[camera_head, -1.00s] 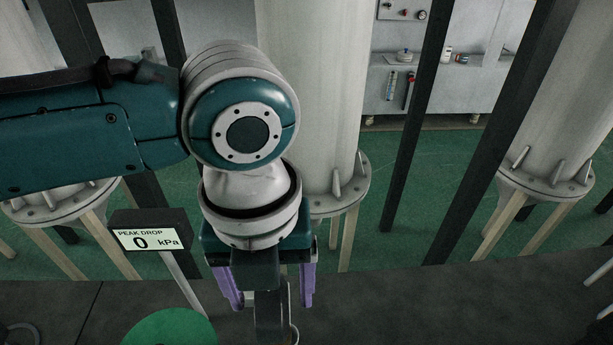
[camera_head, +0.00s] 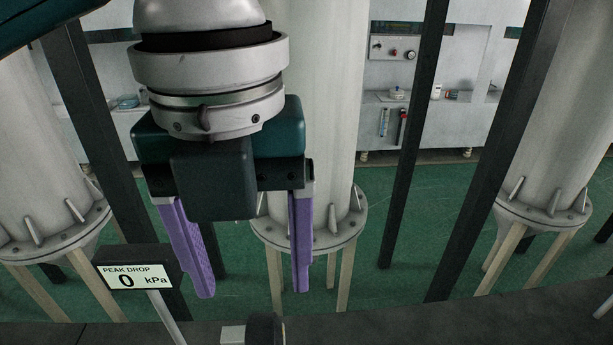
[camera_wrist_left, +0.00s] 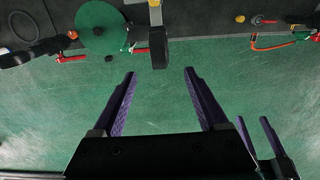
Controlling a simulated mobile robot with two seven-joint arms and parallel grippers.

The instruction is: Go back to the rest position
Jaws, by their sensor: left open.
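My left gripper (camera_head: 252,290) is large in the middle-left of the head view, pointing down with its two purple fingers spread apart and nothing between them. In the left wrist view its fingers (camera_wrist_left: 160,98) are also apart, with bare green floor showing between them.
A "PEAK DROP 0 kPa" display (camera_head: 135,275) stands left of the gripper. A dark rounded part (camera_head: 265,329) is below the fingers. Thick grey columns (camera_head: 325,120) and dark posts (camera_head: 412,140) stand behind. The wrist view shows a green disc (camera_wrist_left: 101,28) and red-handled items.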

